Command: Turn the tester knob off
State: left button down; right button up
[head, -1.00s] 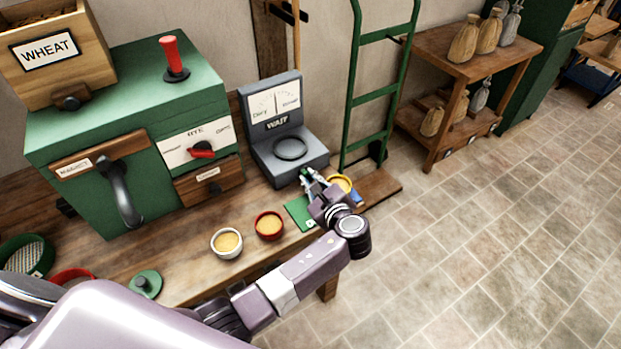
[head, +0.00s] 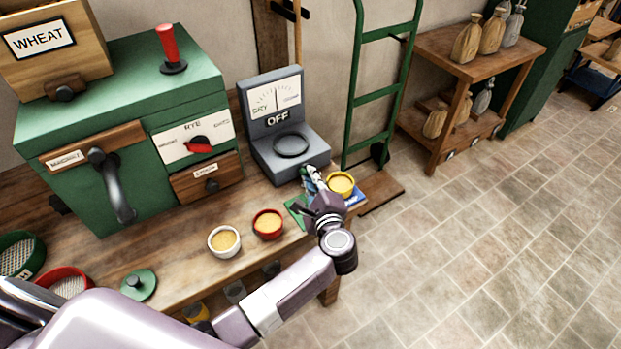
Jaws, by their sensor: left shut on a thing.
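The grey tester (head: 275,160) stands on the wooden bench, with a dial panel on its upright back. Its display reads OFF. A dark ring lies on its flat base. My left gripper (head: 311,181) is at the front right of that base, its fingers shut on the tester knob. The knob itself is hidden behind the fingers. My right gripper is not in view.
A yellow bowl (head: 341,184) stands close to the right of my left gripper. A red bowl (head: 268,224) and a white bowl (head: 224,241) stand to its left. A green mill machine (head: 130,105) is further left. Open floor lies right.

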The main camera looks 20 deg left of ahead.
pick_arm(q)
jog(key=c, duration=2)
grip_release()
jog(key=v, duration=1.2)
jog(key=shift+c, duration=0.4)
